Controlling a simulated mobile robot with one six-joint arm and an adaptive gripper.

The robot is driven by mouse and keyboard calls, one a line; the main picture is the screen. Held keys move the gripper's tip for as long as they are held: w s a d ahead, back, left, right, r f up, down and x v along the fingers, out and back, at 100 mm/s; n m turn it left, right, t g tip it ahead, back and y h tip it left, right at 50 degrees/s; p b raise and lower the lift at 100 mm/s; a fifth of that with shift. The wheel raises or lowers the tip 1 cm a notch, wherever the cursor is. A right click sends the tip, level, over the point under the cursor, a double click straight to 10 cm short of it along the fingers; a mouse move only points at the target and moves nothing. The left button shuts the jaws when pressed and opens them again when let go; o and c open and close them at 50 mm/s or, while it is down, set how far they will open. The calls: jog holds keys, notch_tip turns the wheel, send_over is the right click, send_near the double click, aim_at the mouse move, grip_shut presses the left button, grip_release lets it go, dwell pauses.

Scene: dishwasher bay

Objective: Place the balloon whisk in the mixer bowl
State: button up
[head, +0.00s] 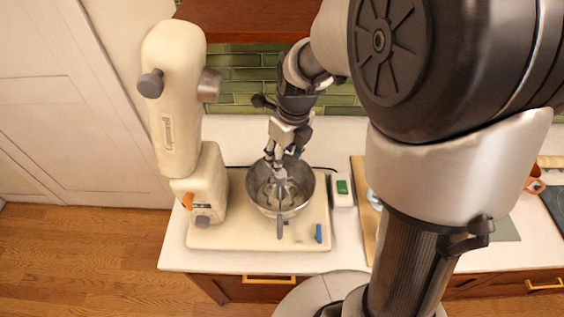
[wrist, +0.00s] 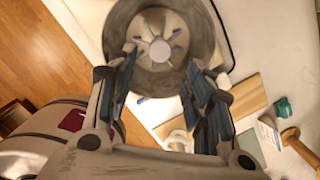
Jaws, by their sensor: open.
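The steel mixer bowl (head: 309,190) stands on the cream base of the stand mixer; it also shows in the wrist view (wrist: 118,30). The balloon whisk (head: 270,193) appears to be inside the bowl, its looped wires spread within. In the wrist view the whisk (wrist: 160,50) is seen nearly end-on, with a pale round end facing me. My gripper (head: 279,160) is just above the bowl, pointing down. Its fingers (wrist: 161,62) are open on either side of the whisk's end. A grey strip hangs over the bowl's front rim; I cannot tell whose handle it is.
The cream mixer (head: 178,110) has its head raised left of my gripper. A small blue item (head: 318,233) lies on the mixer base. A white box with a green face (head: 342,189) and a wooden board (head: 361,215) are to the right. Tiled wall stands behind.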

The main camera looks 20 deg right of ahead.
jog(key=s+r+n+t, duration=0.1)
jog(key=s+r+n, duration=0.8)
jog(key=r+n, duration=0.3)
jog(key=s+r+n+t, duration=0.1)
jog(key=s+n+t, duration=0.1)
jog(key=s+n, duration=0.9)
jog(key=n, duration=0.7)
jog(key=shift+a+n+h, duration=0.3)
jog(key=shift+h, duration=0.1)
notch_tip(320, 180, down, 12)
jog(key=b, duration=1.2)
jog(key=shift+f, duration=0.15)
jog(key=shift+c, duration=0.2)
